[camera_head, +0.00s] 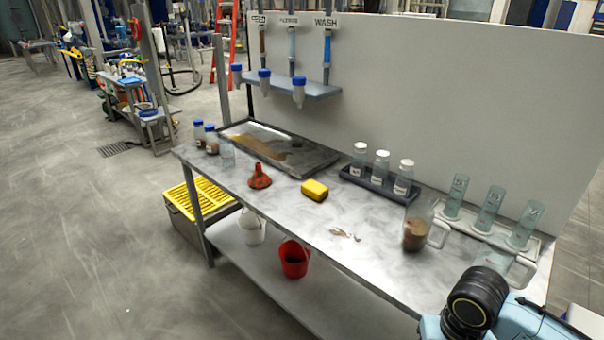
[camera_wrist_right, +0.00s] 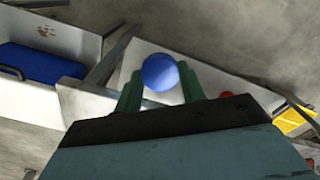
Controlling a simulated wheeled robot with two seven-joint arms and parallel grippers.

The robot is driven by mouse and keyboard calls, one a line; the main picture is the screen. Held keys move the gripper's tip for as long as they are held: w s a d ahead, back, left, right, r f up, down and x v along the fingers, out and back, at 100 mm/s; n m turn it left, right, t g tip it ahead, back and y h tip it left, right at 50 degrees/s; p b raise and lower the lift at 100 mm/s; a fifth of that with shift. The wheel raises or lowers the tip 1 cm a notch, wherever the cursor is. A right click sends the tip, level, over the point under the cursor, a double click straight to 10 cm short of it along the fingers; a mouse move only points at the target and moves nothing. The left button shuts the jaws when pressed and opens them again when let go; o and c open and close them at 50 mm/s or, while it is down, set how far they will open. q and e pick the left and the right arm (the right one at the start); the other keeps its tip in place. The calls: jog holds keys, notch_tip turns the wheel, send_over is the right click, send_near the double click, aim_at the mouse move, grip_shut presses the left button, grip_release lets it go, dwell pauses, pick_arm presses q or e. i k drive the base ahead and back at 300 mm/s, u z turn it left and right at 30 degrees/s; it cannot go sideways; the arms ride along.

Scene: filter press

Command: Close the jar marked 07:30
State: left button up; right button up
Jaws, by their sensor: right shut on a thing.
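In the right wrist view a round blue cap (camera_wrist_right: 160,72) sits between the two green fingers of my right gripper (camera_wrist_right: 158,84), which is shut on it. Whether anything hangs under the cap is hidden. In the head view two small jars with blue caps, one (camera_head: 198,133) beside another (camera_head: 211,139), stand at the table's left end. A clear vessel (camera_head: 228,153) stands next to them; no cap shows on it. The 07:30 mark is not readable on any jar. My right gripper is outside the head view; my left gripper is in neither view.
Blue-capped tubes (camera_head: 299,91) hang behind.

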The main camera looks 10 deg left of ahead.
aim_at(226, 147)
jog(key=k, duration=0.5)
jog(key=u, duration=0.8)
jog(key=i, duration=0.7)
jog(key=u, duration=0.8)
jog(key=i, duration=1.5)
jog(key=z, duration=1.05)
jog(key=i, duration=0.5)
jog(key=z, duration=0.5)
